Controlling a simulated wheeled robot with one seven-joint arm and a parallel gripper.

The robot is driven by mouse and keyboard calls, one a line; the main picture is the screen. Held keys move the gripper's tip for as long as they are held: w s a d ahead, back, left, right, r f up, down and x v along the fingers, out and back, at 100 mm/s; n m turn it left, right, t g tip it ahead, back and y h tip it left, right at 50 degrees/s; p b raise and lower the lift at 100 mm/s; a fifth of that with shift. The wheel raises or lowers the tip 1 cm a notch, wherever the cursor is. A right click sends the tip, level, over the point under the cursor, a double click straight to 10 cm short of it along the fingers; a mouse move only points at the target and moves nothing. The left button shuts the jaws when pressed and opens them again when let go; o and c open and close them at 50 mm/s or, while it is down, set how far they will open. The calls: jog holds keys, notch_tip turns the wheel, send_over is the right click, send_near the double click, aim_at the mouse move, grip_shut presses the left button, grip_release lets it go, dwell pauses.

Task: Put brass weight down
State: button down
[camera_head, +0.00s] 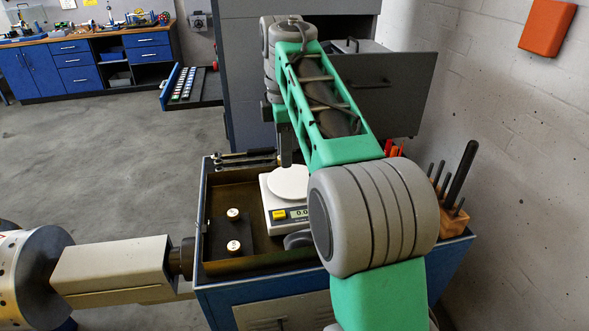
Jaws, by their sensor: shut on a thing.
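My gripper (285,150) points down just above the back of the white scale's round pan (288,185), partly behind my green arm link. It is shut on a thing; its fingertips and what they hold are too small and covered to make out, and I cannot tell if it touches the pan. Two brass weights with pale tops stand on a dark block left of the scale, a far one (233,214) and a near one (234,247). The scale's display (300,213) is partly hidden by my arm.
The scale and block sit in a brown recessed tray (262,265) on a blue cabinet. A wooden holder (455,218) with dark rods stands right.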

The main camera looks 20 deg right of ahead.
jog(key=p, duration=0.1)
send_over(295, 180)
jog(key=f, duration=0.6)
jog(key=shift+s+a+f, duration=0.15)
jog(key=shift+a+f, duration=0.05)
jog(key=shift+f, duration=0.1)
jog(key=f, duration=0.2)
jog(key=shift+d+f, duration=0.2)
jog(key=shift+f, duration=0.6)
jog(key=c, duration=1.1)
grip_release()
jog(key=shift+f, duration=0.1)
jog(key=shift+c, duration=0.2)
notch_tip(295, 180, up, 12)
jog(key=p, duration=0.1)
jog(key=shift+p, duration=0.3)
